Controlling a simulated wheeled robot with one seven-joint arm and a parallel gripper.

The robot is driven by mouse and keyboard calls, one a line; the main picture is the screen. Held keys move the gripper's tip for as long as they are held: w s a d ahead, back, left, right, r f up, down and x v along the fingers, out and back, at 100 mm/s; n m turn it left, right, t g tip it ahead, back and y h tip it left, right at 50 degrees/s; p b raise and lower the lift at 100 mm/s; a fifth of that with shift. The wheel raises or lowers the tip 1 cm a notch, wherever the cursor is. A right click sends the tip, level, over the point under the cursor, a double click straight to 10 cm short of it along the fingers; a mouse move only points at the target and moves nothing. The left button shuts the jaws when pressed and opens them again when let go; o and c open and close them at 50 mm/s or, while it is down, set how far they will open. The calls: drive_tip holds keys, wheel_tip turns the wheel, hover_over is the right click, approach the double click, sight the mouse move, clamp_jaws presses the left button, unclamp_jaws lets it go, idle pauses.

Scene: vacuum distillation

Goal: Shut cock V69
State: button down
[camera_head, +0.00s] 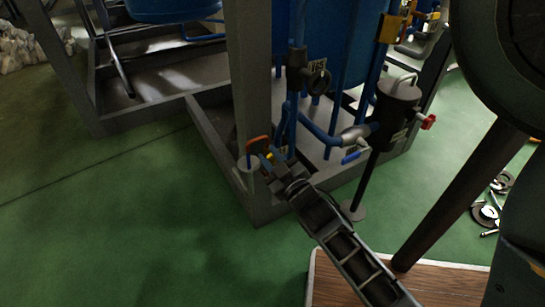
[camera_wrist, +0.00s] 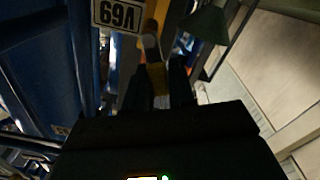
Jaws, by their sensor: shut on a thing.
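A V69 label (camera_wrist: 117,14) shows upside down at the top of the wrist view. Next to it is a cock handle (camera_wrist: 151,48), pale in its middle, with a yellow-orange part at its near end. My gripper (camera_wrist: 158,88) is shut on this handle end, one dark finger on each side. In the head view my gripper (camera_head: 272,160) reaches in low beside the grey frame post. An orange-red handle end (camera_head: 257,145) shows just beyond the fingertips. The cock's body is mostly hidden there by my gripper, and its exact angle is hard to tell.
The grey post (camera_head: 248,70) stands close to my gripper. A blue-handled valve (camera_head: 352,156) and a black cylinder (camera_head: 398,100) with a red knob are to the right. Blue pipes and a blue tank (camera_head: 345,40) lie behind. Green floor (camera_head: 130,220) is clear at left.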

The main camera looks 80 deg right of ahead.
drive_tip(key=shift+w+a+f+n+b, duration=0.25)
drive_tip(key=shift+f+n+b, duration=0.15)
drive_tip(key=shift+n, duration=0.75)
drive_tip(key=shift+w+a+f+n+b, duration=0.25)
drive_tip(key=shift+n+b, duration=0.25)
drive_tip(key=shift+n, duration=0.7)
drive_tip(key=shift+w+a+f+n+b, duration=0.15)
drive_tip(key=shift+w+f+n+b, duration=0.2)
drive_tip(key=shift+n, duration=0.8)
drive_tip(key=c, duration=1)
unclamp_jaws()
drive_tip(key=shift+c, duration=0.2)
drive_tip(key=shift+f, duration=0.1)
drive_tip(key=shift+s, duration=0.1)
